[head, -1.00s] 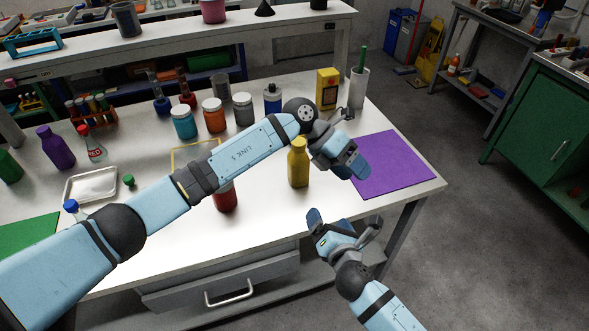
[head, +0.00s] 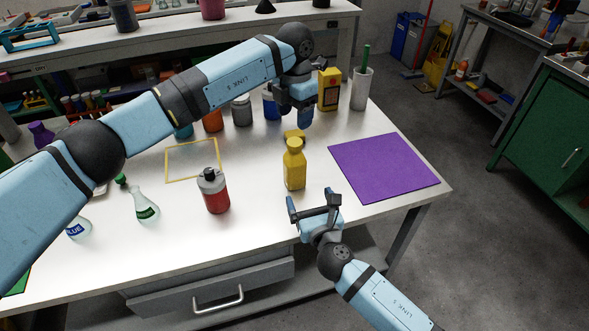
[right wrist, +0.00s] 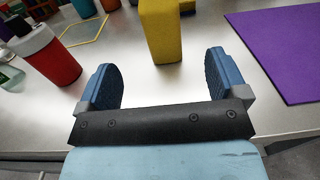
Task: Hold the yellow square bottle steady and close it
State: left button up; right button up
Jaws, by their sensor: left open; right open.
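The yellow square bottle (head: 294,172) stands upright near the front of the white table, left of the purple mat. A small yellow piece, perhaps its cap (head: 293,134), shows just behind its neck; I cannot tell whether it lies on the table. My left gripper (head: 293,114) is open, fingers pointing down, above and behind the bottle, near that piece. My right gripper (head: 314,203) is open and empty in front of the bottle. In the right wrist view the bottle (right wrist: 162,32) stands beyond the open fingers, roughly centred between them; its top is cut off.
A red bottle with a grey top (head: 214,190) stands to the left. A purple mat (head: 383,168) lies clear on the right. A yellow box (head: 329,90) and a white cup (head: 361,92) stand behind. A yellow outlined square (head: 190,160) is empty.

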aim_at(294, 163)
jog(key=x, duration=1.3)
jog(key=shift+w+a, duration=0.15)
jog(key=shift+w, duration=0.1)
jog(key=shift+c, duration=0.4)
grip_shut()
pick_arm(q)
jog(key=n, duration=0.9)
jog(key=shift+n, duration=0.3)
jog(key=n, duration=0.4)
jog(key=shift+f, duration=4.05)
